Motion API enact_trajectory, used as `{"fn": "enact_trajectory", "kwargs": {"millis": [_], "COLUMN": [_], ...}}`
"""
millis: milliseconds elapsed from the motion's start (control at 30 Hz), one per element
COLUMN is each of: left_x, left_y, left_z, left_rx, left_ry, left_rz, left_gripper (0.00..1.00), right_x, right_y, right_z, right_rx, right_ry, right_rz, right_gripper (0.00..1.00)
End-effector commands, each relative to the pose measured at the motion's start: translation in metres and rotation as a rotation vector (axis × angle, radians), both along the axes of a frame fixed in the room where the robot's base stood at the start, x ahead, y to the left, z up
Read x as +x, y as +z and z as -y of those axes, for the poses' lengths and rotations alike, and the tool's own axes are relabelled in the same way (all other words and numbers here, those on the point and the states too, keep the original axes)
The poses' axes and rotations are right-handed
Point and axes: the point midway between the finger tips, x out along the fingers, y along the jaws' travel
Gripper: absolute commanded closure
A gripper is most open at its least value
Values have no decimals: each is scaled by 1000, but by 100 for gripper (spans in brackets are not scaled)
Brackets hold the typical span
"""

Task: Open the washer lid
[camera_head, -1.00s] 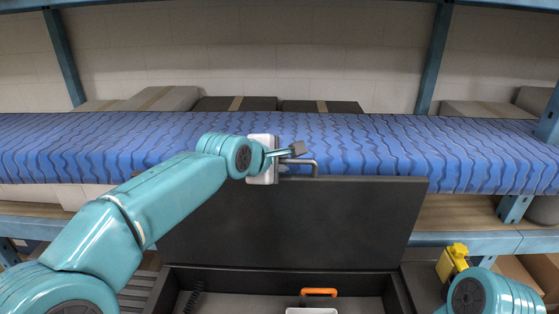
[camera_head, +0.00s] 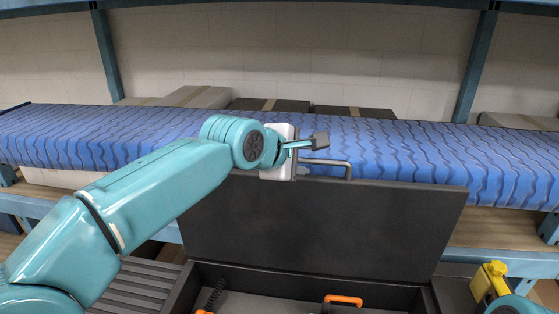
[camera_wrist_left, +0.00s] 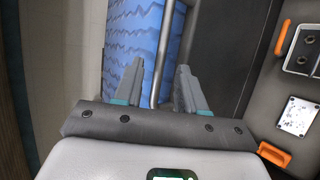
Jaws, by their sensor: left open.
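The washer lid (camera_head: 330,225) is a dark grey panel. It stands raised, close to upright, at the back of the open dark washer box (camera_head: 270,293). A bent metal handle (camera_head: 348,168) sits at its top edge. My left gripper (camera_head: 318,142) is at that edge beside the handle, its jaws open. In the left wrist view, the metal bar of the handle (camera_wrist_left: 163,50) runs between the two spread fingers of the left gripper (camera_wrist_left: 155,85). Whether a finger touches it I cannot tell. My right gripper does not show; only a bit of teal arm is at the lower right.
Orange parts (camera_head: 343,300) show inside the box, cut off below. A blue wavy-surfaced slab (camera_head: 80,140) lies on the shelf behind the lid, with boxes (camera_head: 270,104) behind it. A yellow fitting (camera_head: 491,277) stands right of the box. Blue shelf posts (camera_head: 476,65) rise behind.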

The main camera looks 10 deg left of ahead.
Motion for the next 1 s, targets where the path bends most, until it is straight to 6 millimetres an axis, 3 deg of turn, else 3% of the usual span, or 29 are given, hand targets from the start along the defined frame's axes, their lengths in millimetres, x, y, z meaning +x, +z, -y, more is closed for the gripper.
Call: {"fn": "enact_trajectory", "kwargs": {"millis": [33,200,400,1000], "left_x": [-11,-44,-69,-78], "left_y": [5,28,47,54], "left_z": [-6,-24,-37,-42], "left_rx": [-3,-2,-2,-1], "left_ry": [0,0,0,1], "left_rz": [5,5,5,3], "left_gripper": [60,60,60,60], "right_x": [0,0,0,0], "right_y": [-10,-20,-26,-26], "right_z": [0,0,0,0], "right_rx": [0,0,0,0], "right_ry": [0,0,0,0], "right_rz": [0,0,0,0], "right_gripper": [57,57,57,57]}}
